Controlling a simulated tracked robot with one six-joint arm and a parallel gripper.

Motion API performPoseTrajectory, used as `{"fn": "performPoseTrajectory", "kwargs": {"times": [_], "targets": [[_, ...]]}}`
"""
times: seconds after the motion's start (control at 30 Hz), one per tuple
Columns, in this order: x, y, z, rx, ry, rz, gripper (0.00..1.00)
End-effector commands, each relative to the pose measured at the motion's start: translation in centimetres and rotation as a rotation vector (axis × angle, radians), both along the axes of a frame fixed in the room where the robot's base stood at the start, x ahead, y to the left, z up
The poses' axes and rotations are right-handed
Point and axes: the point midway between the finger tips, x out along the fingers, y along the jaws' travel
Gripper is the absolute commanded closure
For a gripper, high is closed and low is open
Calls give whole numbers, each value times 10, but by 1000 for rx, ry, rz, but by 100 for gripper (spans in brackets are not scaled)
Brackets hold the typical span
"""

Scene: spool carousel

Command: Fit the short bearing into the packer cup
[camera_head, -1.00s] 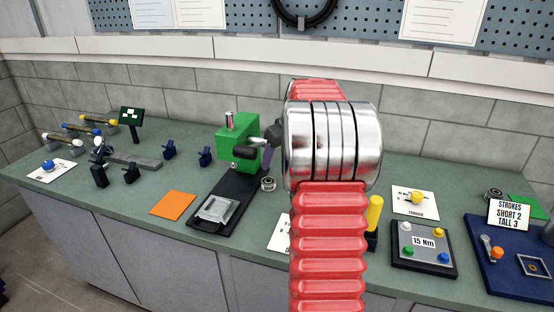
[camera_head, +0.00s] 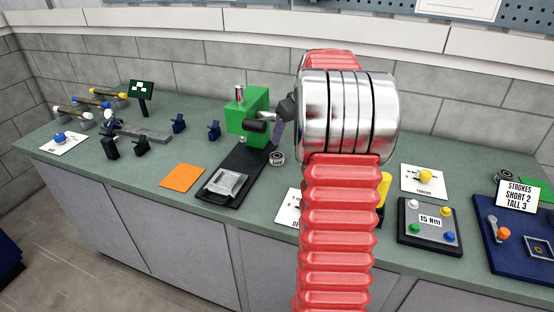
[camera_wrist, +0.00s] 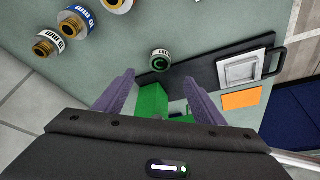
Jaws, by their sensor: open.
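A small metal ring-shaped bearing (camera_head: 277,158) lies on the green bench beside the green press (camera_head: 247,118). It also shows in the wrist view, just beyond the fingers, as a dark ring with a greenish rim (camera_wrist: 161,61). My gripper (camera_wrist: 163,92) is open and empty, its two purple fingers spread above the press, with the bearing apart from them. I cannot tell which thing is the packer cup; a blue station (camera_head: 510,268) with a square frame stands at right.
A black base plate (camera_head: 240,178) with a metal tray runs forward from the press. An orange mat (camera_head: 182,177) lies left of it. A torque plate (camera_head: 430,222) and a strokes sign (camera_head: 518,195) stand right. Several gold-ended fittings (camera_wrist: 75,22) show in the wrist view.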

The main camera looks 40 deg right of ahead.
Motion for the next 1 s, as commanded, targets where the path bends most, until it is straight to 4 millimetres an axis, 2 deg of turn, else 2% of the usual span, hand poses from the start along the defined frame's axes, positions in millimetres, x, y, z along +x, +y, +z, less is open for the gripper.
{"fn": "performPoseTrajectory", "kwargs": {"times": [0.1,0.4,0.53,0.87,1.0], "targets": [[7,0,-19,3,3,1,37],[24,-2,-59,1,3,0,37],[27,-3,-65,0,1,0,37],[27,-3,-66,0,1,0,37],[32,-3,-75,1,2,0,37]]}}
